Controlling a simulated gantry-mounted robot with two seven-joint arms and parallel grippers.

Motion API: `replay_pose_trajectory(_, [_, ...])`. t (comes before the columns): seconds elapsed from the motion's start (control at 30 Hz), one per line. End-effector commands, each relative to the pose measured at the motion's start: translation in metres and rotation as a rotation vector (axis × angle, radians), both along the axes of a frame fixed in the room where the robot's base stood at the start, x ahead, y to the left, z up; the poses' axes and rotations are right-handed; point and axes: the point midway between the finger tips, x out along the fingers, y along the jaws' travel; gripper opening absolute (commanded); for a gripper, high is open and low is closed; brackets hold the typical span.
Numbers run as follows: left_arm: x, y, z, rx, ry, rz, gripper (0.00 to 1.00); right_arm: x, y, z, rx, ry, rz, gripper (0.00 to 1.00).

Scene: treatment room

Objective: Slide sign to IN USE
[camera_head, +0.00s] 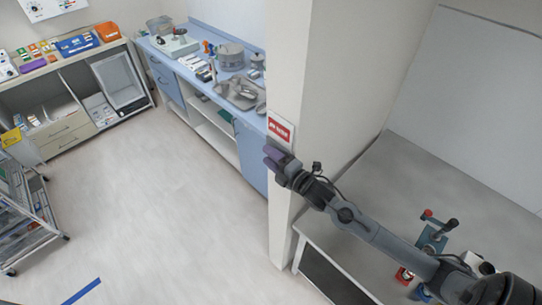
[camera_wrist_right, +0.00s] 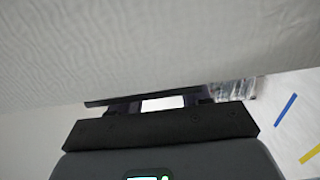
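The small red sign with white lettering (camera_head: 281,128) is on the front of the pale pillar; its lettering is too small to read surely. My right gripper (camera_head: 272,154) is just below the sign, close to the pillar; I cannot tell whether it touches. In the right wrist view, the dark gripper parts (camera_wrist_right: 160,103) lie close to a pale wall surface, with a bright gap between them and a thin dark bar across their far side. Whether the fingers are open or shut is unclear. My left gripper is out of view.
The pale pillar (camera_head: 307,75) stands between a blue counter with trays and pots (camera_head: 200,60) and a grey worktop (camera_head: 385,185) under my right arm. A wire cart (camera_head: 22,215) is at the left. The middle floor (camera_head: 150,190) is clear.

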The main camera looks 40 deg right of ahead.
Motion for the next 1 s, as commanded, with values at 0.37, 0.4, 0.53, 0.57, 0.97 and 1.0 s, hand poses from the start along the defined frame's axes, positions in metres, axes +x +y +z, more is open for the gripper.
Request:
replay_pose_trajectory(0.37, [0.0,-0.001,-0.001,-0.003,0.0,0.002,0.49,-0.004,0.0,0.002,0.0,-0.006,0.001,0.46])
replay_pose_trajectory(0.4, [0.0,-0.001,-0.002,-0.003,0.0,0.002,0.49,-0.007,0.0,0.002,-0.001,-0.006,0.001,0.46])
replay_pose_trajectory(0.53, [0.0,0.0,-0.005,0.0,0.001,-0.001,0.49,-0.021,-0.001,0.001,-0.002,-0.005,0.002,0.46])
replay_pose_trajectory(0.57, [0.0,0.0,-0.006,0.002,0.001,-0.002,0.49,-0.025,-0.001,0.0,-0.002,-0.004,0.002,0.46])
replay_pose_trajectory(0.97, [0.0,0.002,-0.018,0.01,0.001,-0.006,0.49,-0.084,-0.004,0.001,0.0,-0.002,0.001,0.46])
replay_pose_trajectory(1.0, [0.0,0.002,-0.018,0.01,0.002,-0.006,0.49,-0.088,-0.005,0.0,0.0,-0.002,0.0,0.46])
